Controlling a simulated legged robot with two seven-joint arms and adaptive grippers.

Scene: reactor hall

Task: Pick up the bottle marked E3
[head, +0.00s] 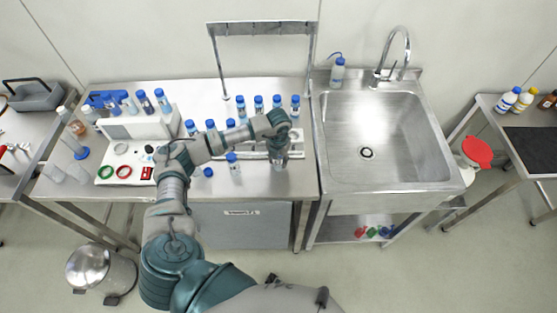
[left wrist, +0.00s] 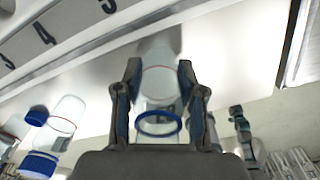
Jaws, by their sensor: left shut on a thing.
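My left gripper (head: 279,152) is over the front right part of the steel bench in the head view. In the left wrist view its fingers (left wrist: 159,82) are shut on the sides of a clear bottle (left wrist: 160,88) with a blue ring at its near end. I cannot read a mark on it, and in the head view the gripper mostly hides it. Several blue-capped bottles stand on the bench, one of them (head: 233,163) just left of the gripper. None of their marks is legible.
A numbered rack strip (left wrist: 75,35) lies beyond the held bottle. A steel frame (head: 262,28) rises at the back of the bench. A sink (head: 368,140) adjoins on the right. A white tray (head: 133,160) with small items is at the left.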

